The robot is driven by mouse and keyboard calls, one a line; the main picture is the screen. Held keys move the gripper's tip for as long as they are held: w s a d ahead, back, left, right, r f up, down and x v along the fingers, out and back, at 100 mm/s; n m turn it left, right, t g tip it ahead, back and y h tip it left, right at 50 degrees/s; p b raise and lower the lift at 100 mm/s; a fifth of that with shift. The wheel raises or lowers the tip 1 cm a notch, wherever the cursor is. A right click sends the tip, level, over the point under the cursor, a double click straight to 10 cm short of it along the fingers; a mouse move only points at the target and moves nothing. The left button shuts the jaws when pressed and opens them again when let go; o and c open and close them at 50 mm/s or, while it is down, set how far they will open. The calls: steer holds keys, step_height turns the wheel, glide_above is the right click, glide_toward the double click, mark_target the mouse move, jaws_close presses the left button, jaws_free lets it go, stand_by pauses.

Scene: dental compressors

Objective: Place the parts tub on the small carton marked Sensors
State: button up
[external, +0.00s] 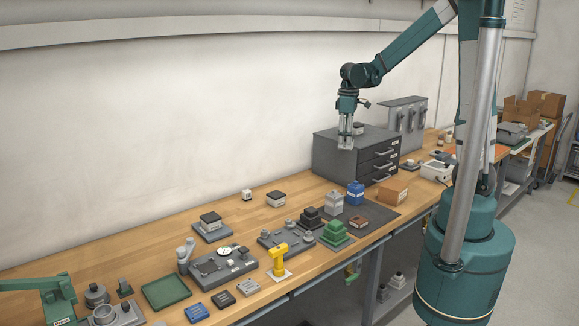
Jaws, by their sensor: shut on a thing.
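My gripper (345,141) is raised in front of the grey drawer cabinet, pointing down. It is shut on a small pale thing that I take for the parts tub (345,146); at this size its outline blends with the fingers. A small brown carton (389,192) sits on the bench to the right of and below my gripper, at the edge of the dark mat. It has a pale label that is too small to read. My gripper is well above the carton and apart from it.
The grey drawer cabinet (341,158) stands just behind my gripper. A blue bottle (355,193) and a grey bottle (334,202) stand left of the carton. The dark mat (380,214) has some bare room. A yellow tool (278,260) and green blocks (334,233) stand nearer.

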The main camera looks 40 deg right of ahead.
steer(key=s+d+m, duration=0.3)
steer(key=s+d, duration=0.4)
steer(key=d, duration=0.2)
steer(key=m+p, duration=0.2)
steer(key=m, duration=0.2)
glide_above(394, 184)
step_height(394, 184, down, 6)
steer(key=shift+d, duration=0.15)
steer(key=shift+f, duration=2.9)
steer(key=shift+f+b, duration=0.35)
steer(key=shift+f, duration=1.75)
steer(key=shift+f, duration=0.15)
